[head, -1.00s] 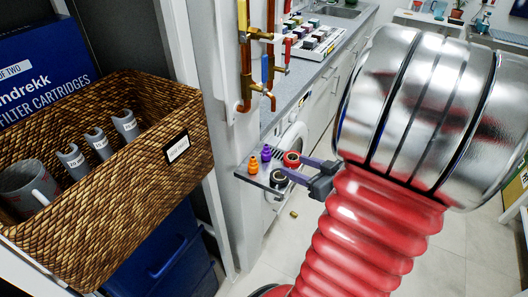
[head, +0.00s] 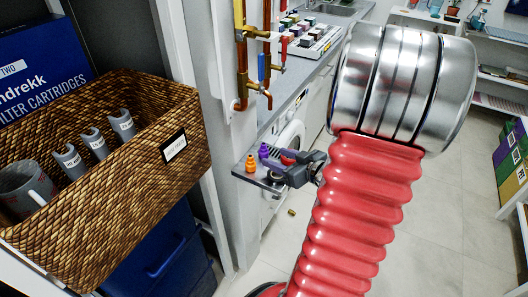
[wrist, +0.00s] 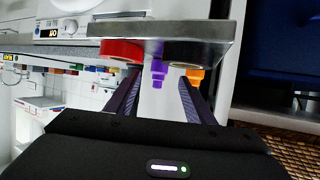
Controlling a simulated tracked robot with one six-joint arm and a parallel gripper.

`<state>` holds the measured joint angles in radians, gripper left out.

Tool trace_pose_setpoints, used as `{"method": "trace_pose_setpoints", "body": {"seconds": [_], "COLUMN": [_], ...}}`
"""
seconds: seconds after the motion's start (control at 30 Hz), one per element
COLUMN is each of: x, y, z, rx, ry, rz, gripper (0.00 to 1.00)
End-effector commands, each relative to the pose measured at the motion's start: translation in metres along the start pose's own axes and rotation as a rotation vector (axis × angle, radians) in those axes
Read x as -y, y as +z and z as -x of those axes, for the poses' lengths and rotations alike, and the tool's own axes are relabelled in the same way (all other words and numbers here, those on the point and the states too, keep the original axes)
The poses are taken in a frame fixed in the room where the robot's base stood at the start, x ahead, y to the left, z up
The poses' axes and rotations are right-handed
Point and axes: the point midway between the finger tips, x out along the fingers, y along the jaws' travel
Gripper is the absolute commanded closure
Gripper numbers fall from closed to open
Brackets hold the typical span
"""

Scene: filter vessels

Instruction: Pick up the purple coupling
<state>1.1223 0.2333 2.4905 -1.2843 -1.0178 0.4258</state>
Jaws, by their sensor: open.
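The purple coupling (head: 263,151) stands on a small grey shelf, beside an orange coupling (head: 251,165). My gripper (head: 272,168) reaches in from the right over the shelf, its dark fingers close to the purple coupling. In the wrist view, which looks upside down, the purple coupling (wrist: 158,72) lies between the two open fingers (wrist: 158,78), past their tips or level with them; I cannot tell which. No contact shows. The orange coupling (wrist: 195,74) is just outside the right finger there.
A red round roll (wrist: 122,49) and a black one (wrist: 190,52) sit on the shelf (wrist: 160,30) close to the fingers. Copper pipes (head: 240,60) rise behind the shelf. A wicker basket (head: 120,190) with grey parts stands left. Floor lies below.

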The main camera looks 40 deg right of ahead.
Motion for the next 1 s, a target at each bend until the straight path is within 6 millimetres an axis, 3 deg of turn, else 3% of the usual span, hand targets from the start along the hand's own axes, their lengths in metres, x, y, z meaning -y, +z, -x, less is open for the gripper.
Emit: {"method": "trace_pose_setpoints", "body": {"seconds": [0.53, 1.0], "x": [0.001, 0.000], "y": [-0.001, -0.005], "z": [-0.012, -0.059], "rx": [0.000, 0.000], "ry": [-0.002, -0.002], "rz": [0.000, 0.000], "gripper": [0.51, 0.51]}}
